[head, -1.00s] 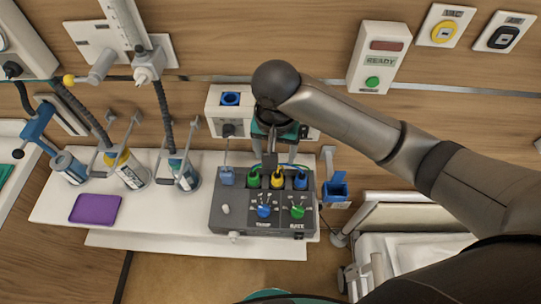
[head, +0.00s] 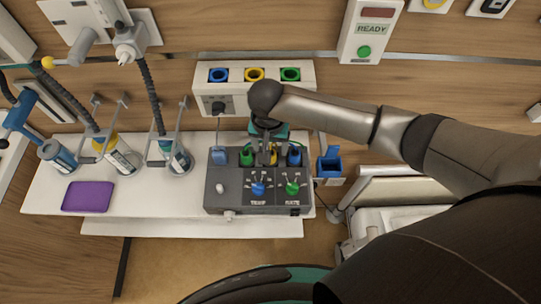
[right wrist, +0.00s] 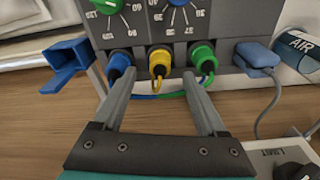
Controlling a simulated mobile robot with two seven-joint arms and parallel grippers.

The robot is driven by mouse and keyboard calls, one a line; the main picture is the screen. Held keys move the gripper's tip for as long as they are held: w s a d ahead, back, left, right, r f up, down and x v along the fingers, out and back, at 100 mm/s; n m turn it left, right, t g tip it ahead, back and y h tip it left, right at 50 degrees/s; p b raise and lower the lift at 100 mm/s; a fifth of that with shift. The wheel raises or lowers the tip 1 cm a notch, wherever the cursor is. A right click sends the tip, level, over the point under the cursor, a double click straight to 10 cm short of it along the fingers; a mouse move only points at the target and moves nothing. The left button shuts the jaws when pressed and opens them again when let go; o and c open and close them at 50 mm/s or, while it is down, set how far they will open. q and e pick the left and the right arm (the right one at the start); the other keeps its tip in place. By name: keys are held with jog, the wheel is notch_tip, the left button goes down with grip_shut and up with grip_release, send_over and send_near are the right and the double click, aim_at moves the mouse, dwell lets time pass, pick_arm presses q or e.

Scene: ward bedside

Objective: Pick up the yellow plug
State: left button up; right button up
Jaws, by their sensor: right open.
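My right gripper (right wrist: 157,78) is open, with one finger on each side of the yellow plug. The finger tips are close to the blue and green plugs; I cannot tell if they touch. In the head view my right gripper (head: 266,154) is over the plug row and partly hides the yellow plug (head: 274,158). My left gripper is not in view.
A white wall panel with blue, yellow and green sockets (head: 255,75) is behind the box. A blue holder (head: 330,167) stands right of the box. Several bottles in racks and a purple pad (head: 88,196) are to the left. Thin cables hang from the plugs.

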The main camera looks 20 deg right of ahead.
jog(key=f, duration=0.3)
jog(key=shift+w+d+f, duration=0.1)
jog(key=shift+w+f, duration=0.05)
jog(key=shift+w, duration=0.05)
grip_shut()
dwell(0.4)
